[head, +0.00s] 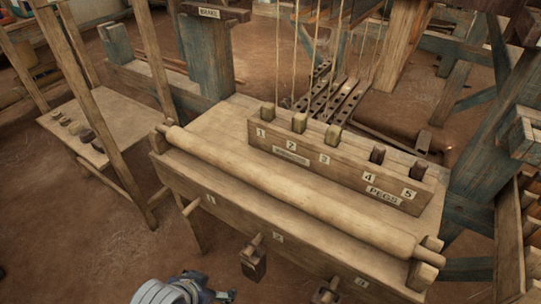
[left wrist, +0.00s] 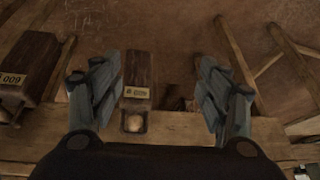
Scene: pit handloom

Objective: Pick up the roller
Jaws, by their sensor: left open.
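The roller, a long pale wooden cylinder (head: 290,190), lies along the front of the wooden bench in the head view. Its narrower ends sit at end brackets. My left gripper (head: 205,292) is partly visible at the bottom edge of the head view, in front of the bench and apart from the roller. In the left wrist view my left gripper (left wrist: 160,85) is open, its two fingers wide apart. A dark hanging wooden block (left wrist: 137,70) with a tag shows between the fingers, seemingly not gripped. I cannot make out the roller there. My right gripper is not in view.
A peg rack (head: 340,165) numbered 1 to 5 stands behind the roller. Wooden blocks (head: 253,262) hang from pegs on the bench front. A side table (head: 95,120) holds small items at left. Cords (head: 318,50) hang above the bench. Posts stand at right.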

